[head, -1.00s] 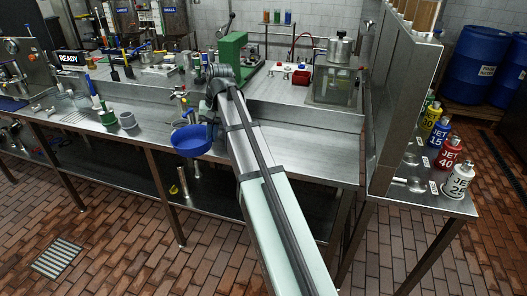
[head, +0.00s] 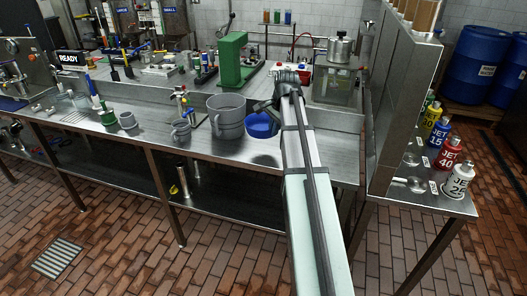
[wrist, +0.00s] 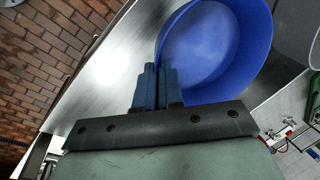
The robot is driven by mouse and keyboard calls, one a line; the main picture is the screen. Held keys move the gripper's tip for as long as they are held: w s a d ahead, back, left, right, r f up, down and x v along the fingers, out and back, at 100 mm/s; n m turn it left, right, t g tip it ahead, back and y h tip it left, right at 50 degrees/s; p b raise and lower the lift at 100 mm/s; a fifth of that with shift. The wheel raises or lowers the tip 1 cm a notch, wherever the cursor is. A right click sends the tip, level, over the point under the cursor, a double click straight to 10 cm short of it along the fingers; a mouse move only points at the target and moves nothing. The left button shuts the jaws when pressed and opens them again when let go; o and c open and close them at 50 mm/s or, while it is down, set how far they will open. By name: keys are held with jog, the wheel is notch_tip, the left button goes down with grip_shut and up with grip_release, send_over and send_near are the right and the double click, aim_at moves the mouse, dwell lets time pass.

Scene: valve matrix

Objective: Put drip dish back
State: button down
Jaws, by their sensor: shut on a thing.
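The drip dish is a round blue bowl (head: 262,125). In the head view it is just left of my arm's end, above the steel bench and right of a large grey pot. In the wrist view the dish (wrist: 215,50) fills the upper middle, and my gripper (wrist: 160,72) is shut on its rim. A dark shadow lies on the bench below the dish, so it looks held above the surface. In the head view my fingers are hard to make out behind the arm (head: 278,103).
A glass-walled tank (head: 338,82) stands at the back right. The bench front right of the arm (head: 335,150) is clear.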

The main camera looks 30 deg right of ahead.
jog(key=shift+w+d+m, duration=0.1)
jog(key=shift+w+m, duration=0.05)
jog(key=shift+m, duration=0.25)
jog(key=shift+f, duration=4.95)
jog(key=shift+f, duration=0.15)
jog(key=c, duration=1.3)
grip_release()
jog(key=v, duration=1.2)
